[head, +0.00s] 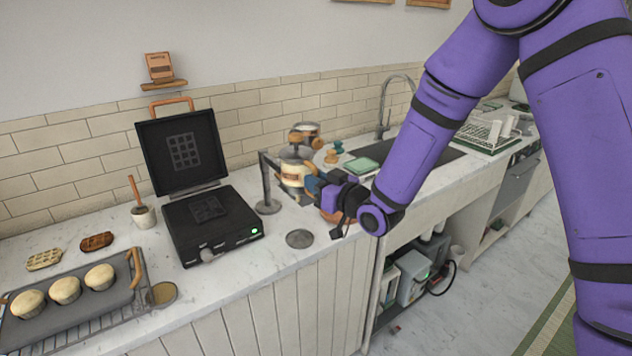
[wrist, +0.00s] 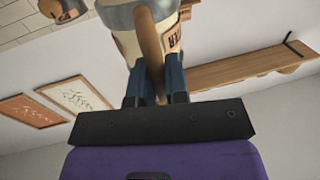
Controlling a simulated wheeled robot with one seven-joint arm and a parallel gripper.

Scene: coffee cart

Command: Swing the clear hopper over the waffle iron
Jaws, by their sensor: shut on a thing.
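The waffle iron (head: 212,222) stands open on the counter, its black lid (head: 160,155) raised and a green light on its front. To its right is a grey post (head: 266,185) with a side arm. The hopper (head: 292,174), showing cream-coloured contents, is at that arm, right of the iron and not over it. My gripper (head: 312,185) reaches it from the right. In the wrist view, the blue fingers of my gripper (wrist: 157,88) are shut on the hopper's wooden handle (wrist: 150,45). The cream hopper body (wrist: 128,45) with partly hidden lettering is just beyond.
A pot with a wooden-handled tool (head: 144,216) stands beside the iron. A flat grey disc (head: 299,238) lies near the counter's front edge. The sink and faucet (head: 383,125) are behind my arm.

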